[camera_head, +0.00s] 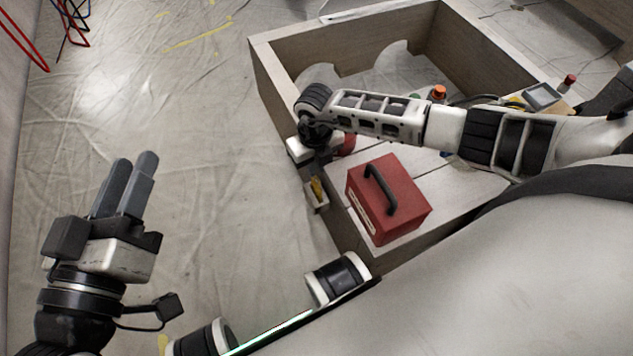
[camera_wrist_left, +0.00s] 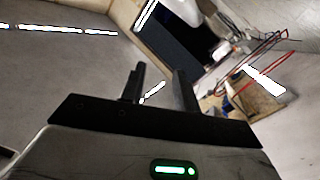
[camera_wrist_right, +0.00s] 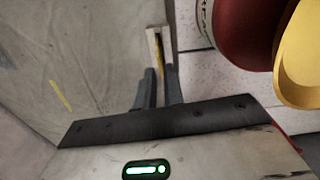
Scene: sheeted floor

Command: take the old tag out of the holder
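The holder (camera_head: 311,197) is a small, pale, narrow frame on the side of the wooden bench, with a yellow tag (camera_head: 317,187) in it. In the right wrist view the holder (camera_wrist_right: 153,38) stands just beyond the fingertips, and the yellow tag (camera_wrist_right: 161,66) shows as a thin strip in line with the finger gap. My right gripper (camera_head: 314,168) points down close above the holder. Its fingers (camera_wrist_right: 158,74) are close together with a narrow gap; whether they touch the tag is unclear. My left gripper (camera_head: 128,160) is open and empty, away to the left over the floor.
A red toolbox (camera_head: 392,198) with a black handle sits on the bench top, right of the holder. Behind it is an open wooden bin (camera_head: 285,75). In the right wrist view a red rounded thing (camera_wrist_right: 243,35) and a yellow one (camera_wrist_right: 302,60) stand close right.

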